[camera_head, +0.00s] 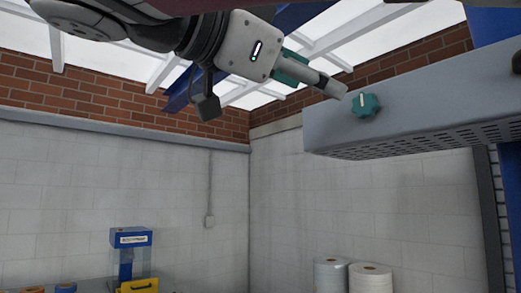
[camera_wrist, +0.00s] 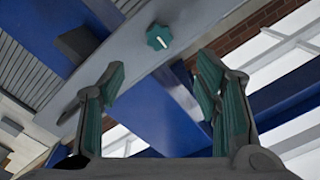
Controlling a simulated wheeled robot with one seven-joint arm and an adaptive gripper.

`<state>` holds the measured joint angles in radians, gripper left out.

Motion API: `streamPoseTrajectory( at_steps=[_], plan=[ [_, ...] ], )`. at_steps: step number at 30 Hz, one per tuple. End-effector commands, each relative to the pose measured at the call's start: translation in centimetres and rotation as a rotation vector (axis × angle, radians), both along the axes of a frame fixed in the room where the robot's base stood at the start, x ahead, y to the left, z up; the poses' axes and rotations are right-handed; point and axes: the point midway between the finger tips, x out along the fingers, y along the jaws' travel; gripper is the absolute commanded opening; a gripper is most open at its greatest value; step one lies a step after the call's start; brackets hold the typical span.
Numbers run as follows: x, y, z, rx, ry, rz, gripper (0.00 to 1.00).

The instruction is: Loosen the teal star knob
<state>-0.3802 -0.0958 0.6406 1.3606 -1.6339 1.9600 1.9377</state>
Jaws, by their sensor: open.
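The teal star knob (camera_head: 365,105) sits on the front face of a grey overhead housing, with a pale pointer mark on it. In the wrist view the knob (camera_wrist: 159,37) shows above and between the fingertips, beyond them. My gripper (camera_wrist: 160,82) is open and empty, its two teal-padded fingers apart. In the head view my gripper (camera_head: 345,90) comes in from the upper left, its tip just left of the knob. I cannot tell the exact gap, but nothing shows between the fingers' pads.
The grey housing (camera_head: 430,98) juts out at the upper right, with a slotted underside. A dark knob (camera_head: 517,62) is at its right end. White rolls (camera_head: 370,277) stand low on the right. A blue device (camera_head: 131,238) stands at lower left. The space below my arm is clear.

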Motion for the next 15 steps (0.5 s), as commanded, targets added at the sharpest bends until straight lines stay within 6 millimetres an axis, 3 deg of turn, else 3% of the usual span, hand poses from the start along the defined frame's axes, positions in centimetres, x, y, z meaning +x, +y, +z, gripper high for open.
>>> streamPoseTrajectory(
  at_steps=[15],
  plan=[
    [5.3, -7.7, 0.1, -0.002, 0.005, -0.003, 0.57]
  ],
)
